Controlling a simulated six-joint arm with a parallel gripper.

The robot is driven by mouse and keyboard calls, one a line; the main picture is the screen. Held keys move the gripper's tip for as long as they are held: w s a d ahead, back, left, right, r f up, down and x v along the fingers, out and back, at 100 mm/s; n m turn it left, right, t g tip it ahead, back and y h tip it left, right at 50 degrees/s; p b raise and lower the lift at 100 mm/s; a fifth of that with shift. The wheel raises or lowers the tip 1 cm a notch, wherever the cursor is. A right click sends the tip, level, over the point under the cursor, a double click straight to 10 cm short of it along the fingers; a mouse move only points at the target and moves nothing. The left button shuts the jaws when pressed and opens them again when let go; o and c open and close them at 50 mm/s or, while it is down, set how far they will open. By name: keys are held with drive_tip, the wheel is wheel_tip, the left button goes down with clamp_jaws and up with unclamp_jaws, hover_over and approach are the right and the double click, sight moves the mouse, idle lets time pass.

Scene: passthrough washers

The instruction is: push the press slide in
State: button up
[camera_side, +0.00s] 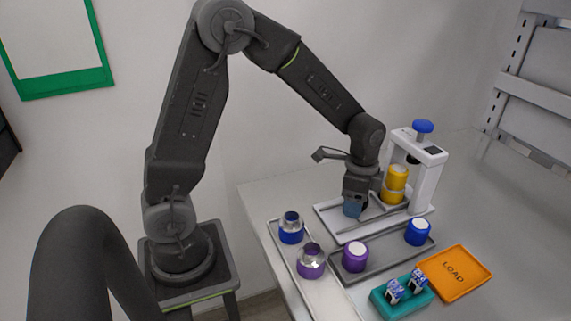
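The white press (430,180) stands at the back right of the table, with a blue knob (423,126) on top. A yellow cylinder (396,178) with a pale top stands at the press opening, and a second yellow part (391,196) shows just below it. A grey slide piece (382,211) lies low in front of the press on a light base plate (340,232). My gripper (354,207) points down at the left of the slide. A blue piece shows at its tip; whether it is gripped or only touched is unclear, as the fingers are partly hidden.
A pale tray (318,294) holds blue and purple parts with metal tops. A dark tray (385,258) holds a purple (355,257) and a blue (418,232) cylinder. A teal holder (400,297) and an orange LOAD tray (456,272) stand at the front right.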

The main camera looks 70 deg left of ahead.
drive_tip(key=s, duration=0.5)
drive_tip(key=shift+s, duration=0.15)
wheel_tip(320, 180, up, 14)
drive_tip(key=s+d+r+n+t, duration=0.1)
drive_tip(key=s+d+n+t, duration=0.1)
drive_tip(key=s+n+t, duration=0.3)
drive_tip(key=shift+s+d+r+n+t, duration=0.25)
drive_tip(key=shift+s+n, duration=1.75)
drive_tip(key=shift+s, duration=1.8)
drive_tip(key=shift+r, duration=0.1)
drive_tip(key=w+a+f+m+g, duration=0.25)
drive_tip(key=w+m+g, duration=0.5)
drive_tip(key=w, duration=0.65)
wheel_tip(320, 180, down, 13)
drive_tip(key=shift+s+f+m+t, duration=0.1)
drive_tip(key=shift+m+t, duration=0.65)
drive_tip(key=shift+t, duration=0.25)
